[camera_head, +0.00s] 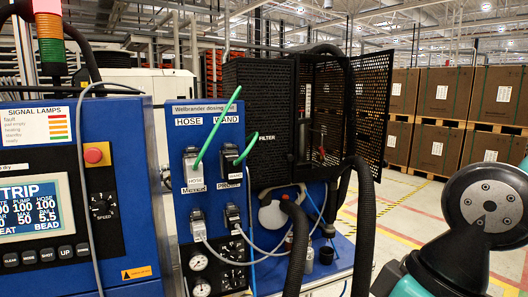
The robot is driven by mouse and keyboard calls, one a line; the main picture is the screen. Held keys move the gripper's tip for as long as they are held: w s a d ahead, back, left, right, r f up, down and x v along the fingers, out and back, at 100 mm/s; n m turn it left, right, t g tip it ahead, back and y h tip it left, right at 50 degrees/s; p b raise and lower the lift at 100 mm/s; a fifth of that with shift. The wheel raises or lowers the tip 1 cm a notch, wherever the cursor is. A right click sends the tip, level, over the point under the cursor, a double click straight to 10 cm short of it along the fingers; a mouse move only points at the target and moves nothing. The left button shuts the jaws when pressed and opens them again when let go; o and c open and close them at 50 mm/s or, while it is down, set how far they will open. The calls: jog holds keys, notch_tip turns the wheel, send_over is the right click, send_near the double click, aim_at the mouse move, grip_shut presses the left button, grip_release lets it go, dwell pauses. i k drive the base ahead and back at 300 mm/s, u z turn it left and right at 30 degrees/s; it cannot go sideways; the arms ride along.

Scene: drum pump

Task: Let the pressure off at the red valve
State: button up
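A small dark red part (322,140) shows inside the black mesh filter enclosure (262,90), whose mesh door (374,105) stands open to the right. It may be the red valve, but it is too small and shaded to be sure. Two round pressure gauges (199,262) sit low on the blue dosing panel (185,108); their needles are too small to read. The screen (32,207) at the left shows "TRIP". My gripper is not in view; only a teal and grey part of my arm shows at the lower right.
Thick black hoses (362,220) loop in front of the enclosure. A red button (93,155) is on the left cabinet. Stacked cartons (446,95) stand behind, with open floor (400,205) in front of them.

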aim_at(321, 148)
jog(key=u, duration=0.95)
jog(key=i, duration=1.25)
jog(key=z, duration=2.15)
